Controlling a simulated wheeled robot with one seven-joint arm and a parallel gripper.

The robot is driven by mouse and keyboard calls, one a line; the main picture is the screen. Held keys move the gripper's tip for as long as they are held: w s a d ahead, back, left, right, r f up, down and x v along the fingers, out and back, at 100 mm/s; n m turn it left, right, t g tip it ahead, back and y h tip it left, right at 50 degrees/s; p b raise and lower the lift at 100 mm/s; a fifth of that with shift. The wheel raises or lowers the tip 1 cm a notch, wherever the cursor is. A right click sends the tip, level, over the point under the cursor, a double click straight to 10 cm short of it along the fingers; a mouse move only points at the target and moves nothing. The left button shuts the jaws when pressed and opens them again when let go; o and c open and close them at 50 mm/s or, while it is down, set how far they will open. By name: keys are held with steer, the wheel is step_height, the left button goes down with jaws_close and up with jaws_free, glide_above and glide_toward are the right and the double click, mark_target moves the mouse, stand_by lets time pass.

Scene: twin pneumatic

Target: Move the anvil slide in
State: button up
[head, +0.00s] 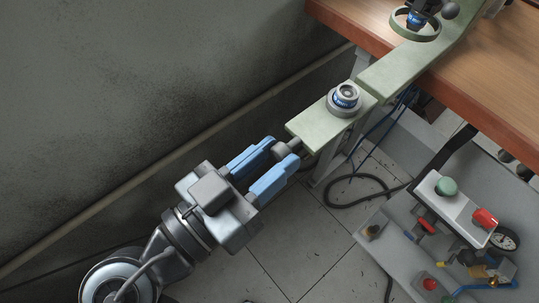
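The anvil slide (309,128) is a pale green bar that carries a round metal anvil (345,98) with a blue band. It stands out to the lower left of the green frame arm (400,70), with the anvil on its upper face. A dark grey knob (286,149) on a short rod sticks out of the slide's lower left end. My gripper (284,151) reaches it from the lower left. Its two blue fingers lie on either side of the knob and look closed on it. The fingers hide part of the knob.
A wooden bench (480,75) is at the upper right, with a ringed fixture (415,24) on the frame. A control box with a green button (446,186) and a red button (485,219) stands at the lower right. A grey wall (130,90) runs along the left. Cables hang below the slide.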

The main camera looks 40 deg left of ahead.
jaws_close()
steer(key=shift+w, duration=0.1)
steer(key=b, duration=0.4)
glide_toward(361, 91)
steer(key=w, duration=0.4)
steer(key=shift+w+f, duration=0.35)
steer(key=shift+w+r, duration=0.1)
steer(key=shift+w, duration=0.1)
steer(key=shift+o, duration=1.3)
jaws_free()
steer(key=shift+w, duration=0.1)
steer(key=shift+o, duration=1.2)
